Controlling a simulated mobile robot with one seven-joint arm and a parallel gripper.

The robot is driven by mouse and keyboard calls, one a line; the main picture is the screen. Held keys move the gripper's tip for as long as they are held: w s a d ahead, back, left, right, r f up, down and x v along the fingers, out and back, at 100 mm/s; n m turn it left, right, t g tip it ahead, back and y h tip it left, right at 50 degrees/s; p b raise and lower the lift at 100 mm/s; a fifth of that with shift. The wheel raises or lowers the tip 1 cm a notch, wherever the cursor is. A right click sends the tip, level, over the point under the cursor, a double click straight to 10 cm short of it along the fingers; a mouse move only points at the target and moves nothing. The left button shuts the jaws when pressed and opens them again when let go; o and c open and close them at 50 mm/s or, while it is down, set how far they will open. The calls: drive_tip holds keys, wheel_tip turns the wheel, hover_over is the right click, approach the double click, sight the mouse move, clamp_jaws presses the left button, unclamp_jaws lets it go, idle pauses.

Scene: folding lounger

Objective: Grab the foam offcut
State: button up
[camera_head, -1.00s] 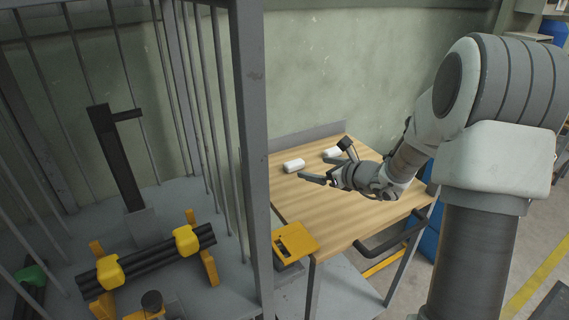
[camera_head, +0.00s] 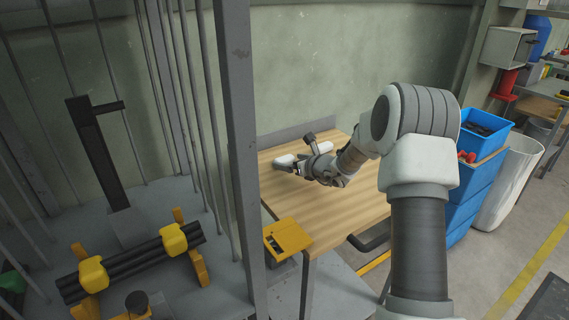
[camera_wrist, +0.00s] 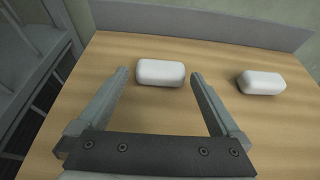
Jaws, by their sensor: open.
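Two similar white rounded blocks lie on the wooden tabletop (camera_wrist: 150,130); I take them for foam, but cannot tell which is the foam offcut. The left white block (camera_wrist: 160,73) lies in the wrist view ahead of and between my fingertips, apart from both. The right white block (camera_wrist: 261,83) lies outside my right finger. My gripper (camera_wrist: 158,75) is open and empty, low over the table. In the head view my gripper (camera_head: 287,164) is at the left white block (camera_head: 283,158) and partly hides it. The right white block (camera_head: 322,147) shows behind my wrist.
A grey raised edge (camera_wrist: 205,22) runs along the back of the table. A grey barred cage (camera_head: 238,130) stands close on the left. A yellow piece (camera_head: 287,238) sits at the table's front left corner. Blue crates (camera_head: 478,185) stand to the right.

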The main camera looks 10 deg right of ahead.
sight(284, 157)
drive_tip(key=x, duration=0.5)
drive_tip(key=shift+w+r+b, duration=0.15)
drive_tip(key=shift+r+b, duration=0.05)
drive_tip(key=shift+b, duration=0.15)
drive_tip(key=c, duration=1)
drive_tip(key=shift+r, duration=0.1)
drive_tip(key=shift+c, duration=0.2)
